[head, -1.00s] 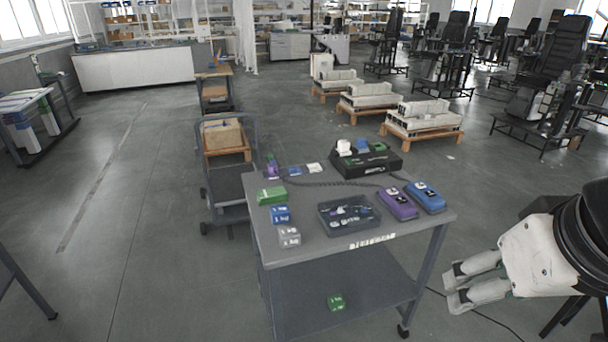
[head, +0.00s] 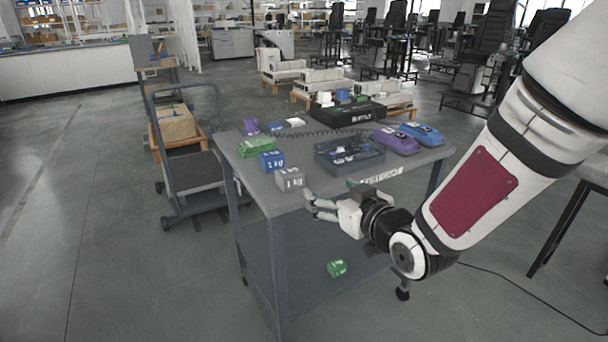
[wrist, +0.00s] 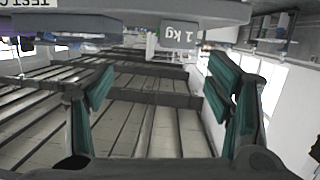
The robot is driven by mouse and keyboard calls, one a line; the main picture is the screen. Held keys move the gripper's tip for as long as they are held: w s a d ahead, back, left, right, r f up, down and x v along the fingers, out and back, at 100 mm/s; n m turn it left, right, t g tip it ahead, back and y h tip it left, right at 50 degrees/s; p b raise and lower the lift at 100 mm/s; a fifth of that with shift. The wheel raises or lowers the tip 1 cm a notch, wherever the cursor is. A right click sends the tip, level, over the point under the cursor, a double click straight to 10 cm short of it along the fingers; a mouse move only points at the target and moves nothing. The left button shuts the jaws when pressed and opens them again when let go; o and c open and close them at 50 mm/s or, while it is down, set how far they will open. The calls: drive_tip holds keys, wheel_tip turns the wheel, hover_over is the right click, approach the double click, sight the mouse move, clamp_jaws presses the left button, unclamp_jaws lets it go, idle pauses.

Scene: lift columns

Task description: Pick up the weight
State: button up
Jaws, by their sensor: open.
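A grey weight (head: 290,179) marked 1 kg stands at the front left corner of the cart top (head: 310,190). A blue 1 kg weight (head: 271,161) and a longer green block (head: 257,145) stand behind it. A small green weight (head: 337,268) lies on the lower shelf. My gripper (head: 308,205) is open and empty, just right of and below the grey weight at the cart's front edge. In the wrist view, the grey weight (wrist: 180,35) shows upside down at the top, beyond the open fingers (wrist: 160,95), apart from them.
A trolley with a box (head: 176,124) stands to the left. Open floor lies in front.

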sight(294, 178)
drive_tip(key=w+a+f+b, duration=0.1)
drive_tip(key=w+a, duration=0.2)
drive_tip(key=w, duration=0.1)
drive_tip(key=w+a+f+y+b, duration=0.1)
drive_tip(key=w+a+b, duration=0.1)
drive_tip(key=w+a, duration=0.2)
drive_tip(key=w+a+f+t+y+b, duration=0.1)
drive_tip(key=w+a, duration=0.2)
drive_tip(key=shift+w+a, duration=0.25)
drive_tip(key=shift+w, duration=0.15)
clamp_jaws()
drive_tip(key=shift+r, duration=0.1)
